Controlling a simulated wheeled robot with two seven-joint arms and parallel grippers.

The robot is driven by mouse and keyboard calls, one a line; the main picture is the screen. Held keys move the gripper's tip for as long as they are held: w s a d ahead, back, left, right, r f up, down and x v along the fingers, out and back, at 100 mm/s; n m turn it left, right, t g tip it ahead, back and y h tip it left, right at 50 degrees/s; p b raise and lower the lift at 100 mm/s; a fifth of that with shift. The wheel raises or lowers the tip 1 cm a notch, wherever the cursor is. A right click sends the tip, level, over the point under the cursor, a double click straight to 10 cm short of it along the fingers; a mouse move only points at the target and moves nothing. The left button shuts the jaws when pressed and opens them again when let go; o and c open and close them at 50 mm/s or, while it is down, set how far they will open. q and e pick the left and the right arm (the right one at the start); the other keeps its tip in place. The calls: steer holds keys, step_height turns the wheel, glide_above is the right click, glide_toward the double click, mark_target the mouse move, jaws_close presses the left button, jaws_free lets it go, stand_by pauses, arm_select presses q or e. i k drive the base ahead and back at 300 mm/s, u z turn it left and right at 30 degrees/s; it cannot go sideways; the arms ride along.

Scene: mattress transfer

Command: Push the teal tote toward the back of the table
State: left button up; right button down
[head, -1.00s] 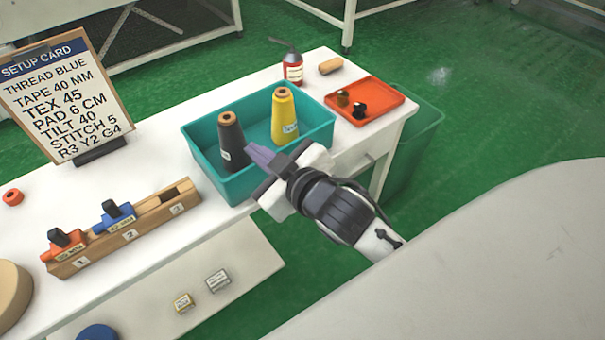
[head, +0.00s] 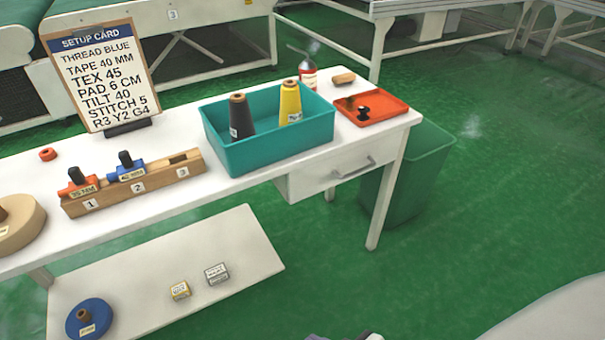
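The teal tote (head: 270,153) stands upright on the white table (head: 235,184), close to the front edge with a narrow strip of tabletop in front of it. It holds a dark thread cone (head: 241,118) and a yellow thread cone (head: 290,103). Only a small sliver of my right gripper (head: 345,337) shows at the bottom edge, well apart from the tote. Its fingers are mostly cut off, so its opening is hidden. My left gripper is not in view.
A red extinguisher (head: 308,78) stands just behind the tote's right part. An orange tray (head: 380,112) lies to its right. A wooden rack (head: 135,190) with labelled blocks and the setup card (head: 101,75) are to the left. A drawer (head: 335,175) hangs below.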

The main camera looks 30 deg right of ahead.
mark_target(271, 144)
steer(key=u, duration=1.1)
steer(key=i, duration=0.7)
steer(key=z, duration=0.9)
